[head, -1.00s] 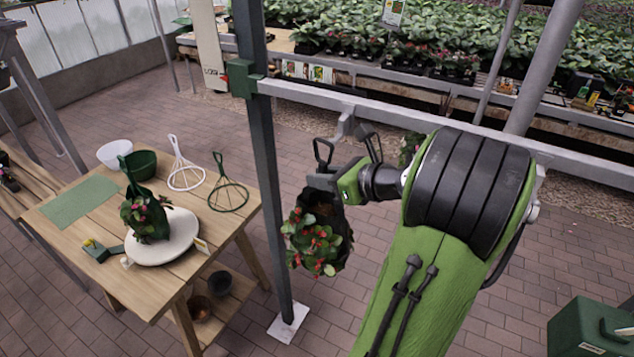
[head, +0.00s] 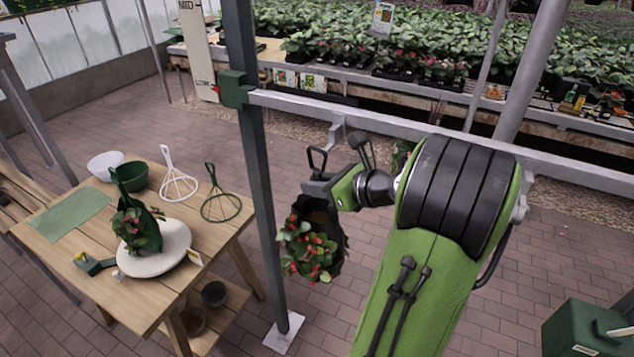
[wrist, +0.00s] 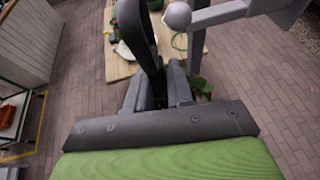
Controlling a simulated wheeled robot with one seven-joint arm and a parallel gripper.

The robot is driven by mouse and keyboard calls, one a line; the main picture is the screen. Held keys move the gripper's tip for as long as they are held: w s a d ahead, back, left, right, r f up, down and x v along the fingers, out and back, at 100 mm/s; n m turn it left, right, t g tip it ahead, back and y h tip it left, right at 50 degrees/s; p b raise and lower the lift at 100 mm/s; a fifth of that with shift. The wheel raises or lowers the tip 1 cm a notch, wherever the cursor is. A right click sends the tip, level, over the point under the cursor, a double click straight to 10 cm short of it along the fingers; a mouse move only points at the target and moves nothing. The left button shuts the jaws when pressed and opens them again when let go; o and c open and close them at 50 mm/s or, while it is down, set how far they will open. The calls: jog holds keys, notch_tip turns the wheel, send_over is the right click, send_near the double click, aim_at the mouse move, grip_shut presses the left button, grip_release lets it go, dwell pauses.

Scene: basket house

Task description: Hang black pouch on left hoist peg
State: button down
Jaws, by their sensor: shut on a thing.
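The black pouch (head: 324,268) hangs from my gripper (head: 318,187), with a plant of green leaves and red flowers in it. My gripper is shut on the pouch's black handle, whose loop (head: 317,158) stands up above the fingers. In the wrist view the handle (wrist: 140,35) rises between the fingers of my gripper (wrist: 160,88). The left hoist peg (head: 337,132) is a grey hook under the horizontal rail, just above and right of the loop in the head view. In the wrist view the peg's round tip (wrist: 177,15) is close right of the handle; I cannot tell whether they touch.
The grey rail (head: 420,137) runs right from a dark post (head: 262,200). A wooden table (head: 110,285) at left bears a green pouch (head: 140,225) on a white disc (head: 160,255), bowls and wire stands. A green box (head: 585,330) is at lower right.

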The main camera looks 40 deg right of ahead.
jog(key=shift+d+r+p, duration=0.15)
jog(key=shift+r+p, duration=0.05)
jog(key=shift+p, duration=0.15)
jog(key=d+p, duration=0.1)
jog(key=w+d+p, duration=0.1)
jog(key=p, duration=0.1)
jog(key=shift+d+r, duration=0.1)
jog(key=shift+d, duration=0.35)
jog(key=shift+f, duration=0.2)
jog(key=shift+w+d, duration=0.1)
jog(key=shift+w+d, duration=0.2)
jog(key=shift+d, duration=0.4)
jog(key=shift+f, duration=0.2)
